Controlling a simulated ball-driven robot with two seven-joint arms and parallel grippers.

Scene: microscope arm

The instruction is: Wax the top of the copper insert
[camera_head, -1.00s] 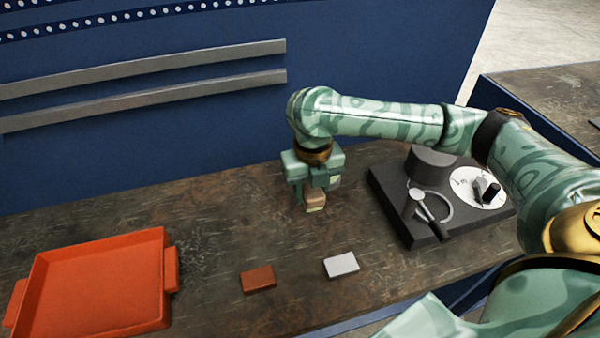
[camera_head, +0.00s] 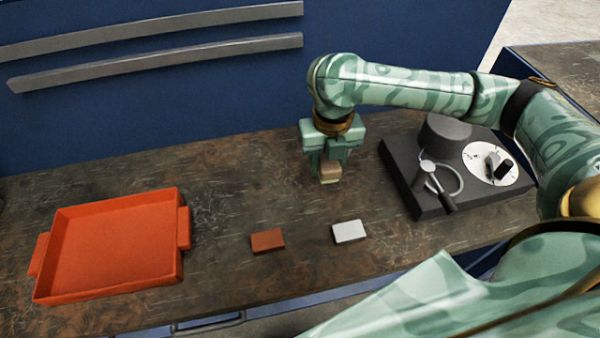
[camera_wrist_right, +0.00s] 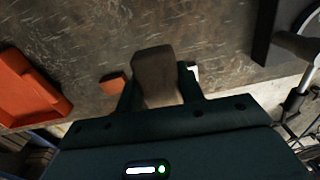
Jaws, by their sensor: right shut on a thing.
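My right gripper (camera_head: 329,163) is shut on a small brown block (camera_head: 330,174) with a paler lower edge. It holds the block over the worktable, behind the two small blocks in the head view. The held block looks dark and tapered in the right wrist view (camera_wrist_right: 155,78). A flat reddish-brown block (camera_head: 268,241), copper-like in colour, lies on the table, front left of the gripper; it also shows in the right wrist view (camera_wrist_right: 113,83). A flat white block (camera_head: 348,231) lies to its right, partly hidden by a finger in the wrist view. My left gripper is out of view.
An orange tray (camera_head: 176,268) with side handles stands at the left. A black base (camera_head: 433,205) at the right carries a dark cylinder, a ring, a lever and a white dial (camera_head: 490,163). The table (camera_head: 235,175) between tray and base is mostly clear. A blue panel rises behind.

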